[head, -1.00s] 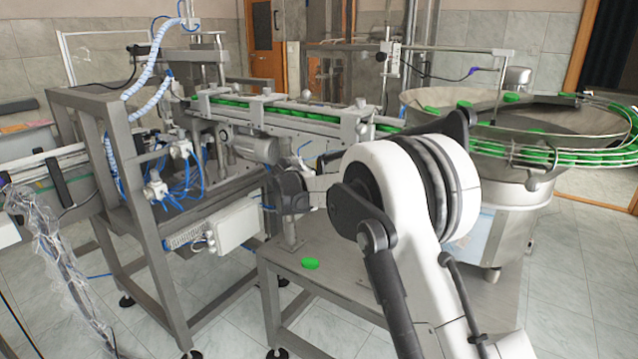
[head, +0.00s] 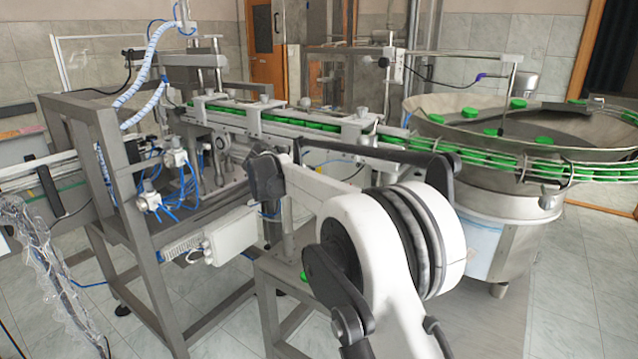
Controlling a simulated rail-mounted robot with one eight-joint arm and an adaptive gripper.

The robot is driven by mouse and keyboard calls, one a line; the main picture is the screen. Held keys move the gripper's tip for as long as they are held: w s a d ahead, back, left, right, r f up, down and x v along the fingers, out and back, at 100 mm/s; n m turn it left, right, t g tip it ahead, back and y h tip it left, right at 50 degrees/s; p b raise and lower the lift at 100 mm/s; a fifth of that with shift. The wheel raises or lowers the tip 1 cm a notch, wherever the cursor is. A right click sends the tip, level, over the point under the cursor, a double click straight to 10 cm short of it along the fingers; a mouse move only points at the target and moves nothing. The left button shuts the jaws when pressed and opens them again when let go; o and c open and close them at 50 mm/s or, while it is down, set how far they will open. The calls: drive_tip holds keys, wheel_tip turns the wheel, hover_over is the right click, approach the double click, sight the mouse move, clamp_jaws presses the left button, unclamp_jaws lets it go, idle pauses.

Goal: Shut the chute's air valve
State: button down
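The chute (head: 300,122) is a metal track of green caps running from the feeder bowl (head: 480,203) to the metal frame on the left. I cannot single out its air valve for sure. White pneumatic fittings with blue hoses (head: 148,197) sit on the frame, with another fitting (head: 176,158) just above. My arm reaches from the bottom right, and its dark wrist part is below the chute, right of these fittings and apart from them in the picture. My gripper's fingers do not show; what they do is hidden.
A white control box (head: 232,236) hangs under the frame, left of my wrist. The frame's post (head: 122,190) and the bowl flank the space.

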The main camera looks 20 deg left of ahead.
drive_tip(key=shift+r, duration=0.1)
idle(0.3)
drive_tip(key=c, duration=1.4)
unclamp_jaws()
drive_tip(key=v, duration=1.2)
drive_tip(key=shift+a, duration=0.1)
